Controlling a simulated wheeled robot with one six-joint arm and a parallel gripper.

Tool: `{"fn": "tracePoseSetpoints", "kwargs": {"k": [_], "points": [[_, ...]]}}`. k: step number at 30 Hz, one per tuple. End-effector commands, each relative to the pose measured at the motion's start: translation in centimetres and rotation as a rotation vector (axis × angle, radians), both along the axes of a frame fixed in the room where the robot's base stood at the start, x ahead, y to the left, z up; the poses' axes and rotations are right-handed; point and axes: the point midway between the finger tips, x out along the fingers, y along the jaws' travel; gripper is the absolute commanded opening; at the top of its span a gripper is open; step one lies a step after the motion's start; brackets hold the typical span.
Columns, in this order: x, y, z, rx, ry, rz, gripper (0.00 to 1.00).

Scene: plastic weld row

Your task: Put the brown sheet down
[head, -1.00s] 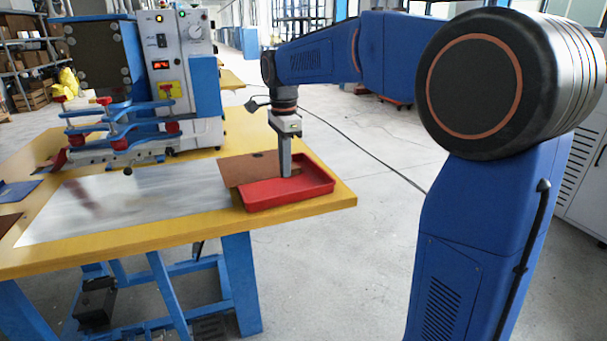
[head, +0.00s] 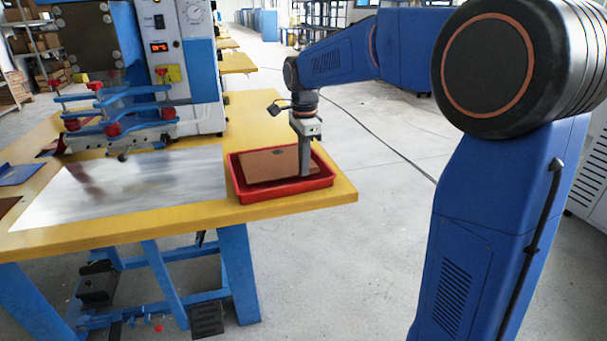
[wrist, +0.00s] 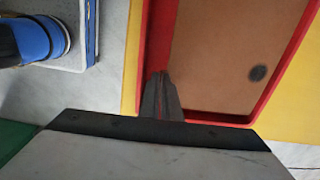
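The brown sheet (head: 270,165) is a flat rectangular piece with a dark round spot near one edge. It lies within the outline of the red tray (head: 285,191), slightly tilted in the head view. My gripper (head: 305,173) points down at the sheet's right end, inside the tray's right part. In the wrist view the fingers (wrist: 160,85) are together at a corner of the sheet (wrist: 225,55), and they look shut on its edge. The exact grip is partly hidden. I cannot tell whether the sheet's underside touches the tray floor.
The tray stands on the right end of a yellow table (head: 200,220), near its edge. A shiny metal plate (head: 120,185) lies left of the tray. The blue and white welding machine (head: 170,60) with clamps stands behind the plate. Open floor lies right of the table.

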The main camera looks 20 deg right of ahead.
Motion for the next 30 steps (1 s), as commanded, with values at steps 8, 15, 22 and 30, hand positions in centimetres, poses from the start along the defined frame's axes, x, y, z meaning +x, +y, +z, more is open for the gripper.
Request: {"fn": "tracePoseSetpoints", "kwargs": {"k": [8,15,22,30], "points": [[0.0,0.0,-3.1,0.0,0.0,0.0,0.0],[0.0,0.0,-3.1,0.0,-0.001,0.0,0.0],[0.0,0.0,-3.4,0.0,0.0,0.0,0.22],[0.0,0.0,-3.3,0.0,0.0,0.0,0.22]]}}
